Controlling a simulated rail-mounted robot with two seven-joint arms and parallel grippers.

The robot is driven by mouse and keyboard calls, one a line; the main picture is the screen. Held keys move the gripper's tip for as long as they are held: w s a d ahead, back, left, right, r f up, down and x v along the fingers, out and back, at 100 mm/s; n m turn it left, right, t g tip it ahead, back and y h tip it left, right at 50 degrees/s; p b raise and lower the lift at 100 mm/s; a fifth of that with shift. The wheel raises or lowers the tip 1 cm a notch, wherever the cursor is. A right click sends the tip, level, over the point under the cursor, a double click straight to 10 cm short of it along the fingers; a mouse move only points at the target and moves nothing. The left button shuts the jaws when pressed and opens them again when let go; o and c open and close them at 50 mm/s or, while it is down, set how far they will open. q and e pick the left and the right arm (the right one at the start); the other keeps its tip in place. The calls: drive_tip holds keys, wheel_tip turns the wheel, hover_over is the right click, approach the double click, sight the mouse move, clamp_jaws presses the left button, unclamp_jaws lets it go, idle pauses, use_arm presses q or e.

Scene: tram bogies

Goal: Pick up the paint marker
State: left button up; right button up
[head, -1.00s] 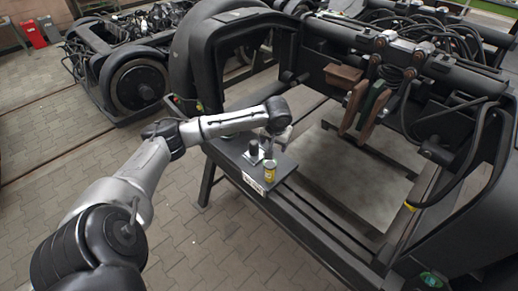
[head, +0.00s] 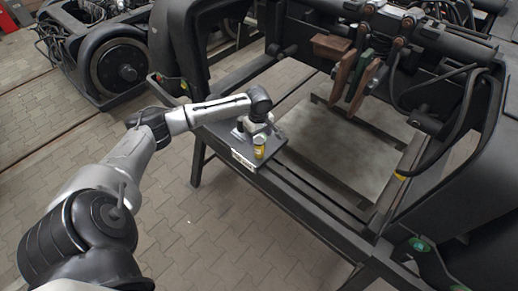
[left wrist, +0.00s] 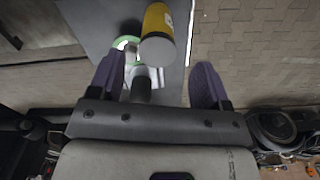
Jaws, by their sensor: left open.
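A small upright cylinder with a dark top and pale lower part (left wrist: 141,84), which looks like the paint marker, stands on a grey shelf (head: 272,147) on the bogie frame. In the head view its dark top (head: 240,127) shows beside my left gripper (head: 257,128). In the left wrist view my left gripper (left wrist: 160,62) is open, its fingers pointing at the shelf. The dark-topped cylinder lies between the finger lines, nearer the left finger, and nothing is gripped. My right gripper is out of view.
A yellow can (head: 259,147) stands close to the dark-topped cylinder, near the shelf's front edge. A green ring-shaped item (left wrist: 127,46) lies beside them. Paved floor is clear in front.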

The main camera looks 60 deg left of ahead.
sight(258, 141)
use_arm(q)
drive_tip(key=shift+f, duration=1.7)
drive_tip(key=shift+w+f+b, duration=0.1)
drive_tip(key=shift+f+b, duration=0.5)
drive_tip(key=shift+f, duration=1.65)
drive_tip(key=shift+c, duration=0.5)
drive_tip(key=c, duration=1)
drive_tip(key=shift+o, duration=0.2)
drive_tip(key=shift+r, duration=0.2)
